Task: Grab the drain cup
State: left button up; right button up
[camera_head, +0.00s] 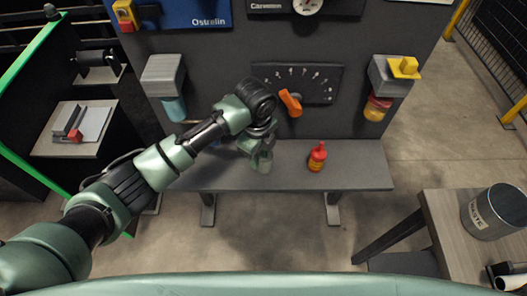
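A blue cup-like part (174,108) hangs under the grey box on the left of the dark panel. A red and yellow cup-like part (377,108) hangs under the grey box on the right. I cannot tell which of them is the drain cup. My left gripper (262,160) points down over the grey bench, right of the blue cup and left of a red bottle. It is small and seen from above, so its fingers and anything between them are unclear. My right gripper is out of view.
The red bottle (317,157) stands on the grey bench (355,165). An orange lever (290,103) sticks out from the panel's dial above. A metal bucket (497,211) stands on a side table at right. The bench's right end is clear.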

aim_at(259, 172)
pick_arm(q)
jog(key=shift+w+f, duration=0.2)
jog(key=shift+f, duration=0.7)
jog(key=shift+s+f, duration=0.1)
jog(key=shift+f, duration=0.3)
jog(key=f, duration=0.4)
jog(key=shift+w+a+f, duration=0.1)
jog(key=shift+w+f, duration=0.15)
jog(key=shift+w, duration=0.15)
jog(key=shift+f, duration=0.2)
grip_shut()
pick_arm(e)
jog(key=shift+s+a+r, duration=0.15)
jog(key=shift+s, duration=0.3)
